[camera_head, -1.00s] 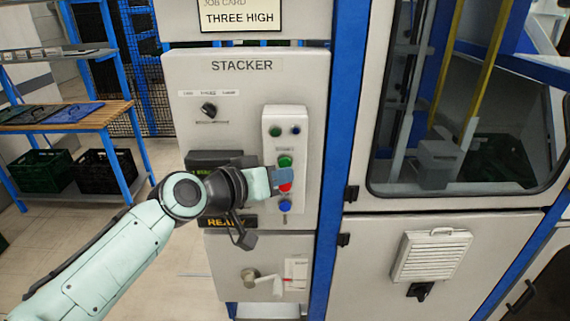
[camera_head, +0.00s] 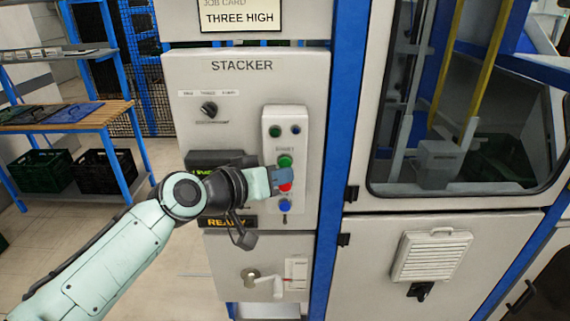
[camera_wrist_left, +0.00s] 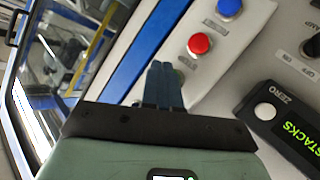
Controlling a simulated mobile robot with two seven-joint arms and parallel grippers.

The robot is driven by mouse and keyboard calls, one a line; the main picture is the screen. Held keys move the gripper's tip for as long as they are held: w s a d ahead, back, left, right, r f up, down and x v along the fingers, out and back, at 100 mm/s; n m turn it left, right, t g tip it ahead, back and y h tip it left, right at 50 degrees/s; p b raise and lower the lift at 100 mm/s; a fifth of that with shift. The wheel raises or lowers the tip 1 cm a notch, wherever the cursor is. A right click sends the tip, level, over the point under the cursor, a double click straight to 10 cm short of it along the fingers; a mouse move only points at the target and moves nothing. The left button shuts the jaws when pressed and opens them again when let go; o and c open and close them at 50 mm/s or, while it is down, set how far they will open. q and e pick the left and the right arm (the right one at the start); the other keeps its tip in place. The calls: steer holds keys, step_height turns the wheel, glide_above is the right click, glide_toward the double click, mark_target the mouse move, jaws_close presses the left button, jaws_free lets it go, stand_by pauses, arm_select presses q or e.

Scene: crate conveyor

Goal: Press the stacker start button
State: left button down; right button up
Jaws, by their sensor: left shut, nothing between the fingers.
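The white stacker panel (camera_head: 245,85) carries a narrow button box (camera_head: 272,122) with a green button (camera_head: 285,161), a red button (camera_head: 286,187) and a blue button (camera_head: 285,206) in a column. In the left wrist view the shut fingers (camera_wrist_left: 164,84) point at the box below the red button (camera_wrist_left: 199,43). They hide most of the spot there, so contact is unclear.
A selector knob (camera_head: 208,110) sits at the panel's upper left. A blue post (camera_head: 345,120) and a windowed cabinet stand right. A shelf with dark crates (camera_head: 100,171) stands left.

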arm_select(q)
steer(key=shift+w, duration=0.15)
steer(key=shift+w, duration=0.3)
